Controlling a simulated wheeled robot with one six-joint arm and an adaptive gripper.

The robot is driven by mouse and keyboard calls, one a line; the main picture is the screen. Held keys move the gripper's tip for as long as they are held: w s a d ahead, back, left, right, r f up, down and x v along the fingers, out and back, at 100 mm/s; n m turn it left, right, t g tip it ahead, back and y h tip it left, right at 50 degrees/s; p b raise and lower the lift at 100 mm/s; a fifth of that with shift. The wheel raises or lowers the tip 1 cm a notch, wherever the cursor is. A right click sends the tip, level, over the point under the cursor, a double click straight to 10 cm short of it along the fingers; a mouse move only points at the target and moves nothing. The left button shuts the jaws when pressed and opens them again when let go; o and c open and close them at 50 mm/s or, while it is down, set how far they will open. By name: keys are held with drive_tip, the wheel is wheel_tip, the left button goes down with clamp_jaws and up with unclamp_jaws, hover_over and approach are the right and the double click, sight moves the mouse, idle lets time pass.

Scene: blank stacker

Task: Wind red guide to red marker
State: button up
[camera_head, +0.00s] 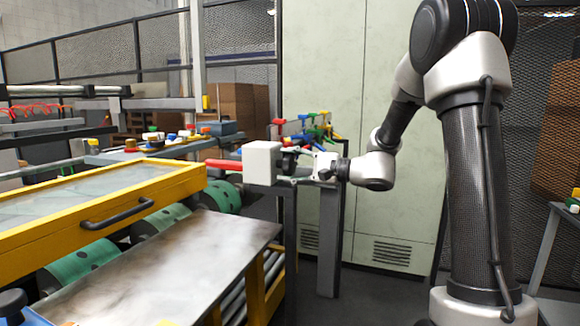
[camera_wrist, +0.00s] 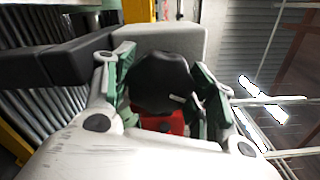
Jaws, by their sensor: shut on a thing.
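A red bar (camera_head: 224,163), likely part of the red guide, sticks out left from a pale box-shaped block (camera_head: 262,161) beside the yellow-framed table. The grey block (camera_wrist: 178,40) also shows in the wrist view. My gripper (camera_head: 290,161) is at the right side of this block. In the wrist view, my gripper (camera_wrist: 165,85) has its green-padded fingers on either side of a black rounded knob (camera_wrist: 160,78) and is shut on it. A red part (camera_wrist: 165,122) shows just below the knob. I cannot pick out the red marker for sure.
The yellow-framed table (camera_head: 110,200) with a black handle fills the left, above green rollers (camera_head: 220,196) and a bare metal plate (camera_head: 160,265). Several coloured knobs and levers (camera_head: 310,130) stand behind my gripper. A tall pale cabinet (camera_head: 350,80) stands behind.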

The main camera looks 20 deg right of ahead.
drive_tip(key=shift+n, duration=0.6)
drive_tip(key=shift+n, duration=0.3)
drive_tip(key=o, duration=1)
drive_tip(key=v, duration=0.8)
